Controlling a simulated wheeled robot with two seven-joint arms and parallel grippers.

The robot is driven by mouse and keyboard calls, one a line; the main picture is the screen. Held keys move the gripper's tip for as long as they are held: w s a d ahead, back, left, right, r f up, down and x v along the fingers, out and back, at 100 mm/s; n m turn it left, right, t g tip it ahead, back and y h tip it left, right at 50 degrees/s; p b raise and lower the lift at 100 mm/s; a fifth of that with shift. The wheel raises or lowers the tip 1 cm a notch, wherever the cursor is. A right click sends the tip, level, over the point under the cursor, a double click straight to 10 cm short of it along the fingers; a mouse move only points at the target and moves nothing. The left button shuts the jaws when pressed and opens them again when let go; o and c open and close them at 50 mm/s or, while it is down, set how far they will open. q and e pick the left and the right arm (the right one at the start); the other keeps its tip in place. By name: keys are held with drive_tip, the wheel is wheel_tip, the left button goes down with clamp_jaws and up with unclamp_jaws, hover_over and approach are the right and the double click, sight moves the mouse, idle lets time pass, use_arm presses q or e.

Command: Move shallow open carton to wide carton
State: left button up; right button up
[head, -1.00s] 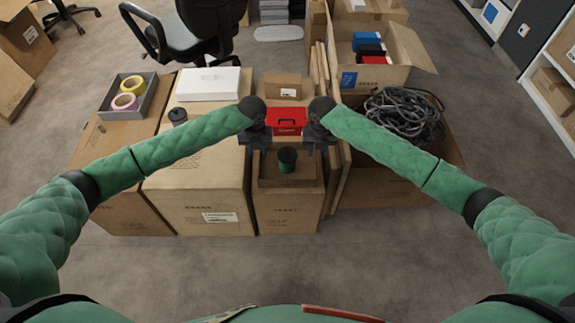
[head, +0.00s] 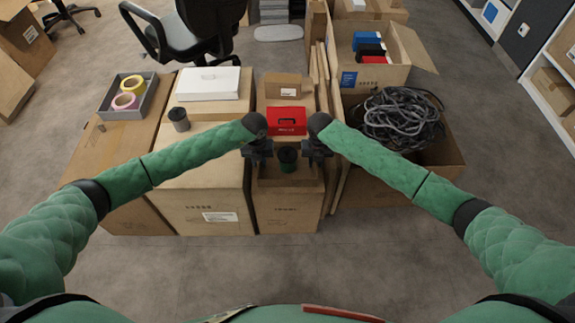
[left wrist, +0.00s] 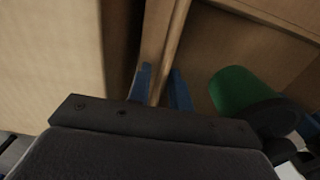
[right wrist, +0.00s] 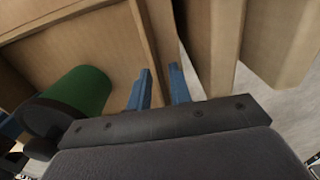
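The shallow open carton (head: 262,183) is a low brown tray on a narrow carton (head: 290,212), with a dark green cup (head: 287,158) inside. The cup also shows in both wrist views (left wrist: 235,88) (right wrist: 85,88). My left gripper (head: 256,158) is at its left wall; in the left wrist view its blue fingers (left wrist: 162,88) straddle that wall. My right gripper (head: 318,157) is at its right wall, its blue fingers (right wrist: 160,88) either side of the wall. Both look open; contact is unclear. A wider closed carton (head: 200,195), probably the wide carton, stands directly left.
A white box (head: 208,83) and a grey cup (head: 179,119) are on the wider carton. A red box (head: 287,121) is just behind the grippers. A carton of dark cable (head: 402,120) stands right, a tape tray (head: 128,97) left. The wider carton's front top is clear.

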use_arm(q)
clamp_jaws()
use_arm(e)
clamp_jaws()
use_arm(q)
drive_tip(key=shift+r, duration=0.15)
use_arm(e)
drive_tip(key=shift+r, duration=0.2)
